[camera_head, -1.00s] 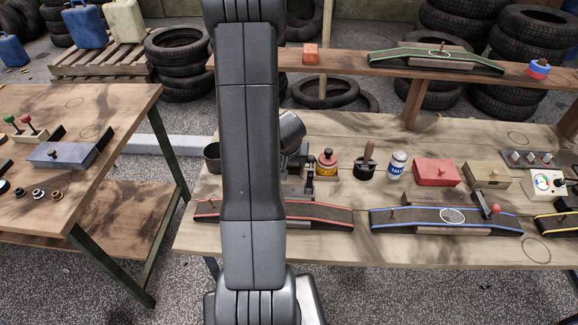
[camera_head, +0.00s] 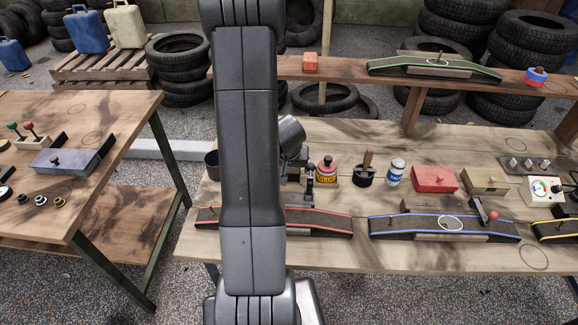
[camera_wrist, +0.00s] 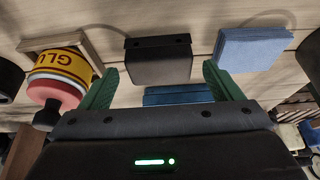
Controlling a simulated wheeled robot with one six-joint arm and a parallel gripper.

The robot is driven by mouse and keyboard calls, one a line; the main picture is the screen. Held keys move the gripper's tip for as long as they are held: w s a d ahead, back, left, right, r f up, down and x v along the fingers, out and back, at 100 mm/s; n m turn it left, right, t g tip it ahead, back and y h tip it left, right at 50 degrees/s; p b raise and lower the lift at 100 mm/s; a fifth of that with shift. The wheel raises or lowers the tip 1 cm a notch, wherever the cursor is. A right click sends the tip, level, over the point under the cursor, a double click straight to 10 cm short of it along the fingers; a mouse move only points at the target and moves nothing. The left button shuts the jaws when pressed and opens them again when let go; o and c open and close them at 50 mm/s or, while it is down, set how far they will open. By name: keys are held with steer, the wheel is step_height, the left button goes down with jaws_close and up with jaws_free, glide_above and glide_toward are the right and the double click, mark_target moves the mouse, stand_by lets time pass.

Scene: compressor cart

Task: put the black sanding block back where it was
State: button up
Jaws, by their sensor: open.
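In the wrist view, a dark block (camera_wrist: 158,66) with a black strip along its upper edge lies on the wooden bench. It looks like the black sanding block, but I cannot be sure. My gripper (camera_wrist: 159,72) is open, its two green fingers spread either side of the block in the picture, with a gap to each. I see nothing held. I cannot tell how far the fingertips are from the block. In the head view my arm hides most of this spot and of my gripper.
In the head view the red-edged ramp (camera_head: 325,221) is at the bench's front; the blue-edged ramp (camera_head: 385,227) is further right.

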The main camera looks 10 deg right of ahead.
steer(key=p+v, duration=0.5)
steer(key=v, duration=0.5)
steer(key=shift+p, duration=0.35)
steer(key=b+x, duration=0.8)
steer(key=x, duration=0.4)
steer(key=shift+f, duration=0.2)
steer(key=shift+r, duration=0.2)
steer(key=shift+r, duration=0.1)
